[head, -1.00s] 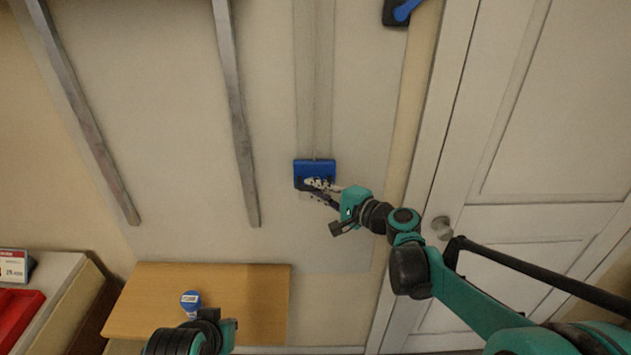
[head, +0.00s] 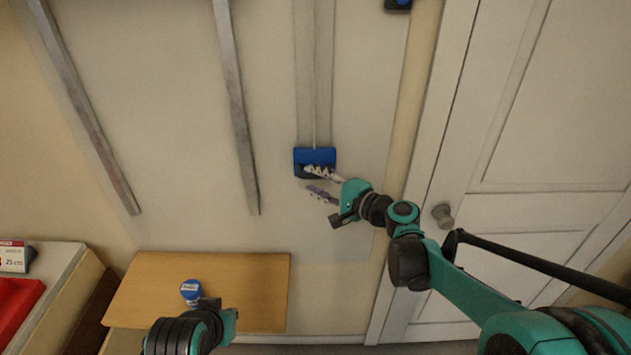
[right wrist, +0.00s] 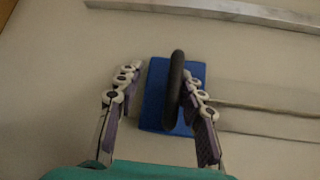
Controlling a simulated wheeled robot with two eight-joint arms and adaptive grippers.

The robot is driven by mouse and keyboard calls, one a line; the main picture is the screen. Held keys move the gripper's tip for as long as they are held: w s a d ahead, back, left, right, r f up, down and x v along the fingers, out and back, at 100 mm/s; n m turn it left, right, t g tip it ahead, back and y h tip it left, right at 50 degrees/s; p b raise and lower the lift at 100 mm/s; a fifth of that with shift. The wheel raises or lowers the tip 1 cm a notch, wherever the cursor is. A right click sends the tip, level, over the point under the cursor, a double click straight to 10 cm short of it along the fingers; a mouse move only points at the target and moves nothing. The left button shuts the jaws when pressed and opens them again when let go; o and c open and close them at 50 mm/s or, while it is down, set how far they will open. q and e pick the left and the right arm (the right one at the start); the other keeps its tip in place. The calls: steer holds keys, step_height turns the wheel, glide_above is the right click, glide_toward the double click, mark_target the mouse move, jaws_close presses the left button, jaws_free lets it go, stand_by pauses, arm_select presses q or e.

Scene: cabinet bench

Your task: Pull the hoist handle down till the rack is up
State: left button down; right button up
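The hoist handle is a blue block (head: 314,155) with a dark bar, at the lower end of a thin cord in a pale vertical wall track. In the right wrist view the dark bar (right wrist: 175,90) stands out in front of the blue plate (right wrist: 155,105). My right gripper (head: 321,182) is at the handle with its fingers spread. In the wrist view the bar lies between the fingers, close to the right one, with a wide gap to the left one. My left gripper (head: 229,324) is low in the head view, its fingers not clearly shown. I cannot identify the rack for certain.
Two grey rails (head: 237,110) run down the wall left of the handle. A wooden board (head: 250,285) below carries a blue-topped can (head: 191,290) near my left arm. A white door with a knob (head: 443,216) is at right. A red tray (head: 20,305) is at lower left.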

steer(key=shift+d, duration=0.1)
steer(key=shift+s+d, duration=0.2)
steer(key=v, duration=1.1)
steer(key=shift+s, duration=0.2)
steer(key=x, duration=0.3)
steer(key=r+p+x, duration=0.1)
steer(key=x, duration=0.7)
steer(key=shift+w+a+r+p, duration=0.1)
steer(key=shift+a+r+p, duration=0.1)
steer(key=shift+a+p, duration=0.1)
steer(key=shift+w+a, duration=0.35)
jaws_close()
